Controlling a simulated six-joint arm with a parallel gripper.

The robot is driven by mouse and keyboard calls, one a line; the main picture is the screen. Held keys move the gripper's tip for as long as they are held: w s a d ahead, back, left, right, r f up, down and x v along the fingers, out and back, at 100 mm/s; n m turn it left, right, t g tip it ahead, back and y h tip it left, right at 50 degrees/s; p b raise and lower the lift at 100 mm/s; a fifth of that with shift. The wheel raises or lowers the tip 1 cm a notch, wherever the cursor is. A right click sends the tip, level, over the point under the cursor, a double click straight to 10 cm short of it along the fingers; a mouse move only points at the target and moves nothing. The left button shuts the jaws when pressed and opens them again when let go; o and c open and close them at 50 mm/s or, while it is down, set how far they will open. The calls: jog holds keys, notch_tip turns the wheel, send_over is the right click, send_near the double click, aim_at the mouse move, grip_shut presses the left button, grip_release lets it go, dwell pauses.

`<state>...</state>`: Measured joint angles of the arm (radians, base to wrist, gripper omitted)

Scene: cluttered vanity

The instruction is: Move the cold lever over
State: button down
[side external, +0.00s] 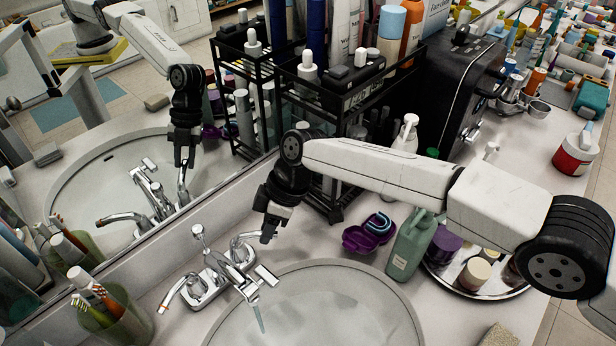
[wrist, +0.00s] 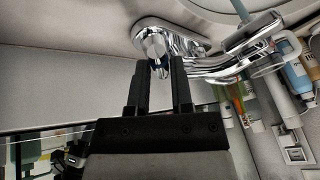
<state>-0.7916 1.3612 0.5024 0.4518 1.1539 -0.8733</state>
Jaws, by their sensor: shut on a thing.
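The chrome faucet (side external: 222,272) stands at the back edge of the sink, below the mirror. Its cold lever (side external: 243,243) is the curved chrome handle on the right. In the wrist view the cold lever's tip (wrist: 160,70) shows a blue mark between my fingers. The other lever (side external: 170,294), on the left, has a reddish mark. My gripper (side external: 267,236) points down at the cold lever's end and is shut on it. In the wrist view my gripper (wrist: 159,72) hides part of the lever. A thin pale stream (side external: 259,318) hangs below the spout.
A cup with toothbrushes (side external: 112,318) stands left of the faucet. A purple case (side external: 360,238) and a green bottle (side external: 408,248) stand to the right. A black rack (side external: 330,120) stands behind my gripper. The sink basin (side external: 330,310) is open in front.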

jog(key=shift+w+n, duration=0.15)
jog(key=shift+n, duration=0.15)
dwell(0.5)
jog(key=c, duration=0.5)
grip_release()
jog(key=shift+r, duration=0.1)
jog(key=v, duration=0.7)
jog(key=shift+r, duration=0.3)
jog(key=shift+w+d, duration=0.1)
jog(key=shift+d, duration=0.05)
